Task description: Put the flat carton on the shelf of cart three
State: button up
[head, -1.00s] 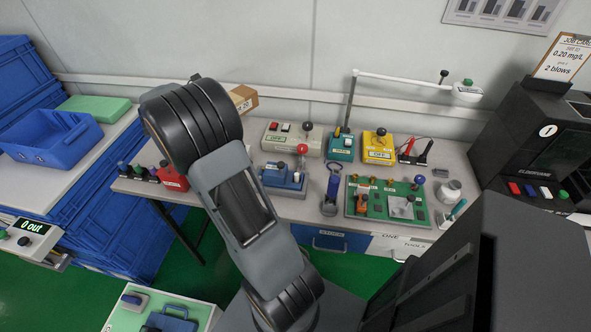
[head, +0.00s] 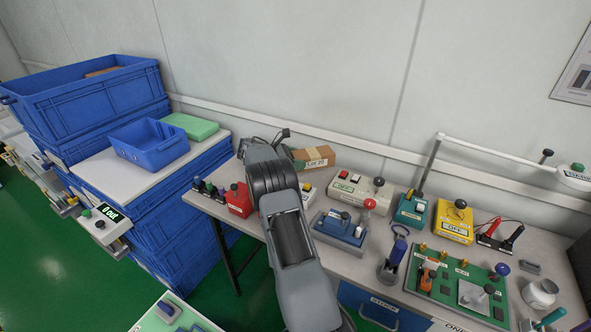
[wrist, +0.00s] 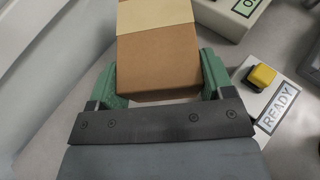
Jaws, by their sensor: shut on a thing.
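The flat carton is a brown box (head: 318,156) marked "Lot 20", at the back of the workbench near the wall in the head view. In the wrist view the brown carton (wrist: 158,55) fills the space between the green fingers of my gripper (wrist: 160,80), one finger along each side. My gripper is shut on it. No cart marked three can be made out.
A READY button box (wrist: 265,90) stands right of the gripper. Blue crates (head: 85,105) are stacked at left.

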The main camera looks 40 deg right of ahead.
jog(key=shift+w+d+f, duration=0.3)
jog(key=shift+w+f, duration=0.1)
jog(key=shift+f, duration=0.15)
jog(key=shift+w+d+f, duration=0.3)
jog(key=shift+w+f, duration=0.05)
jog(key=shift+f, duration=1.8)
jog(key=shift+f, duration=0.15)
jog(key=o, duration=0.8)
jog(key=shift+f, duration=0.1)
